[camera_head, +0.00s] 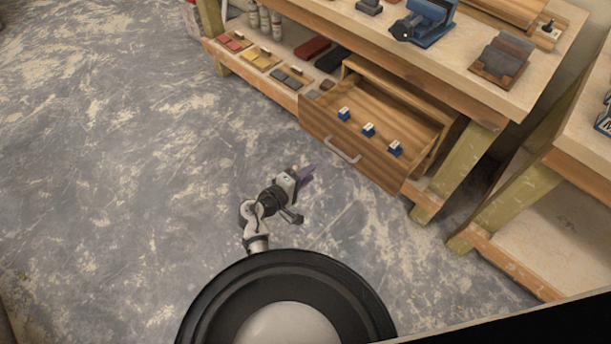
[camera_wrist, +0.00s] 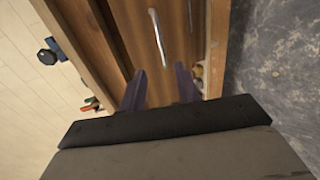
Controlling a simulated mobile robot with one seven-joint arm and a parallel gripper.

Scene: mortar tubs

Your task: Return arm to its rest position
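My arm reaches out low over the floor in the head view, with my gripper (camera_head: 308,175) in front of the open drawer. In the wrist view the two dark purple fingers of my gripper (camera_wrist: 160,84) stand apart with nothing between them. The wooden drawer (camera_head: 345,157) is pulled out of the workbench, with a metal handle (camera_head: 342,150) on its front. The handle (camera_wrist: 157,35) also shows in the wrist view, beyond the fingertips and apart from them. Several small blue blocks with white tops (camera_head: 368,130) lie in the drawer.
The wooden workbench (camera_head: 480,95) carries a blue vise-like tool (camera_head: 425,22) and a brown block-like item (camera_head: 501,60). Its lower shelf holds bottles and coloured blocks. A second bench (camera_head: 540,210) stands at the right. The grey floor (camera_head: 110,150) at the left is clear.

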